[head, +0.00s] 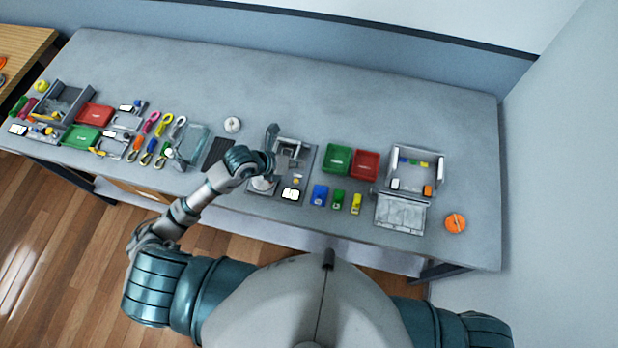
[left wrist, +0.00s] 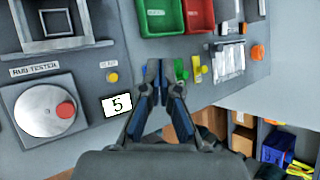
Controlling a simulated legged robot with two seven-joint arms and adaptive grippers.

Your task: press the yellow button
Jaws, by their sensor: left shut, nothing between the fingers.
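The small round yellow button (left wrist: 112,77) sits on the grey panel of the rub tester in the left wrist view, above a white card with a "5" (left wrist: 117,105). In the head view the button (head: 297,180) is a tiny dot just above that card. My left gripper (left wrist: 163,72) is shut and empty. In the left wrist view its fingertips appear to the right of the button, apart from it. In the head view the left gripper (head: 268,162) is over the left part of the tester, its fingertips hard to make out. My right gripper is out of view.
Green (head: 337,159) and red (head: 365,164) trays stand to the right, with small blue, green and yellow items in front. The back of the table (head: 300,90) is clear.

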